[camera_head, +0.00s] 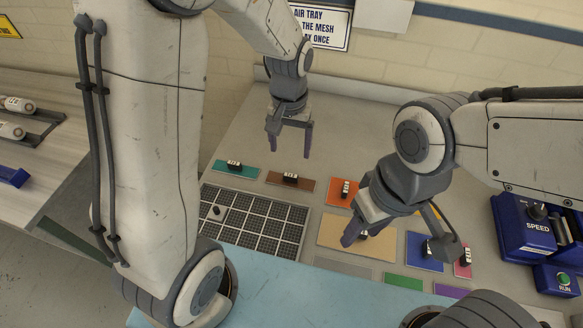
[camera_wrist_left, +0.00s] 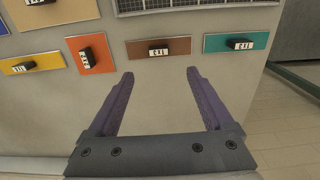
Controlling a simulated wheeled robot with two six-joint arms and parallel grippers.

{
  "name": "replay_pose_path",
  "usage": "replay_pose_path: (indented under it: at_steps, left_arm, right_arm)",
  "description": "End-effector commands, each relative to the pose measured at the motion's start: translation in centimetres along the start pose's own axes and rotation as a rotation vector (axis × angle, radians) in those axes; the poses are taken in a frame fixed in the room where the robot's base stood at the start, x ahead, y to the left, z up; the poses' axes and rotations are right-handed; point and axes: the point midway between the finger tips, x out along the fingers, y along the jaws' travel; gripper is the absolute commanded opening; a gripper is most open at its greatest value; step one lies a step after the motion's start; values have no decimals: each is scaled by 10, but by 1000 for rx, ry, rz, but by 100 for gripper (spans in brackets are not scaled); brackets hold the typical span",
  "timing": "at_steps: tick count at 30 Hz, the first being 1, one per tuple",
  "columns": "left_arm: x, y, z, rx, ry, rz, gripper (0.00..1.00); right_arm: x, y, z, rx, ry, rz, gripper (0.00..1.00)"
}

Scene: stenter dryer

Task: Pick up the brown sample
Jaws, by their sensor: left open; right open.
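The brown sample (camera_head: 302,184) is a flat brown rectangle with a dark labelled grip block on it, lying on the grey table between the teal and orange samples. In the left wrist view the brown sample (camera_wrist_left: 172,47) lies just beyond and between the fingertips. My left gripper (camera_head: 290,153) is open and empty, above the table and behind the brown sample; its two purple fingers (camera_wrist_left: 158,75) show apart in the wrist view. My right gripper (camera_head: 362,236) is over the tan panel, its fingers seen partly from the side.
A teal sample (camera_head: 222,168) lies left of the brown one and an orange sample (camera_head: 333,194) to the right. A black mesh tray (camera_head: 258,213) lies in front. Blue (camera_head: 417,262) and red (camera_head: 461,271) samples and a blue SPEED control box (camera_head: 512,232) are at the right. The table behind the brown sample is clear.

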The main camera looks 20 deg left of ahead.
Motion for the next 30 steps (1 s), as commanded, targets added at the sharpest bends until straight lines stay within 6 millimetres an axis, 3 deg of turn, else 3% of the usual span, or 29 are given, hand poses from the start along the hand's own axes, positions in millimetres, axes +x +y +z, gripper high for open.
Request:
replay_pose_path:
  at_steps: [6, 14, 21, 30]
  left_arm:
    - [35, -2, 1, -3, -7, -1, 85]
    - [56, -2, 3, -4, -7, -1, 85]
    - [90, 0, 4, -5, -7, -1, 85]
    - [99, 0, 3, -4, -1, 0, 85]
  right_arm:
    - [-3, 0, 0, 0, 0, 0, 50]
    - [-8, 0, 0, 0, 0, 0, 50]
    - [-16, -1, -1, 1, 0, 0, 50]
    - [-16, -1, -1, 1, 0, 0, 50]
